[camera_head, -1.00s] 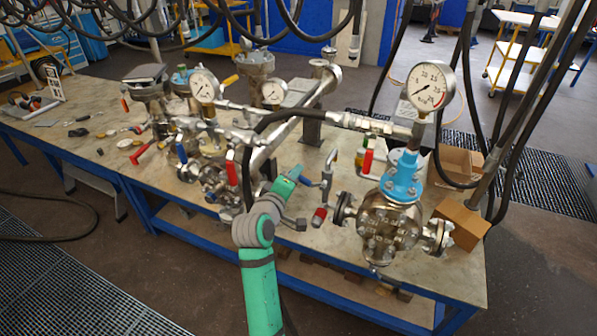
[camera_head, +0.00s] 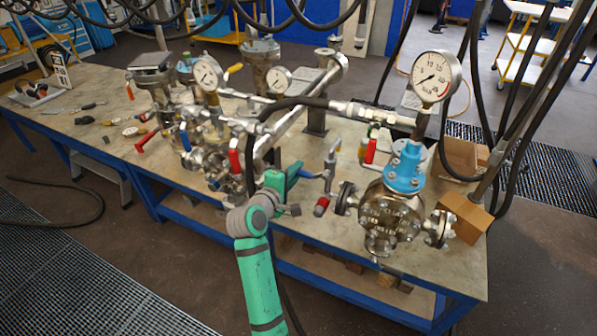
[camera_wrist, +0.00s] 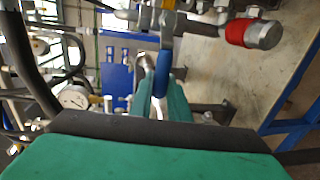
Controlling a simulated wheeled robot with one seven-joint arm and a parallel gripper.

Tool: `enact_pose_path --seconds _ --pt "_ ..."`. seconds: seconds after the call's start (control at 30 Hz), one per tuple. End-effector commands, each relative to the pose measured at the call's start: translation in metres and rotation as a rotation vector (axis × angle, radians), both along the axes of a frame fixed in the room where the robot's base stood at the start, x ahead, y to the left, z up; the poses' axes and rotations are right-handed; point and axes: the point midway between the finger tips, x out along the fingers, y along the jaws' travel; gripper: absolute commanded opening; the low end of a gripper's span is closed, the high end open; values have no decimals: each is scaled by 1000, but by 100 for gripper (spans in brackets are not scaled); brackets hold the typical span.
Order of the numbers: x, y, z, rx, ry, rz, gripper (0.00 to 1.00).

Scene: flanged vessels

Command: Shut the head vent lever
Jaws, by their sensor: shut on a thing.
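My green gripper (camera_head: 296,174) is shut on a blue-handled lever (camera_head: 311,174) left of the large vessel with the blue collar (camera_head: 385,215). In the wrist view the blue handle (camera_wrist: 163,72) lies between the green fingers (camera_wrist: 163,100). The lever runs toward a steel valve fitting (camera_head: 330,168) with a red-ended piece (camera_head: 321,206) below it. The fingers hide part of the handle. No label shows which lever is the head vent.
A red lever (camera_head: 235,165) stands left of my gripper, and another red lever (camera_head: 370,150) stands right. A black hose (camera_head: 262,122) arches close above my arm. A pressure gauge (camera_head: 436,76) rises over the vessel.

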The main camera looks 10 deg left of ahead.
Motion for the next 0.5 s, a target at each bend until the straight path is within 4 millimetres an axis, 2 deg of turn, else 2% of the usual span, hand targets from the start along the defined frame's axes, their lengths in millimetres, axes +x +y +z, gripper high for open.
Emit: enact_pose_path --seconds 0.17,0.2,0.27,0.5 --pt "1 1 0 -1 0 2 0" --pt "1 1 0 -1 0 2 18" --pt "1 1 0 -1 0 2 32" --pt "0 0 -1 0 1 0 35"
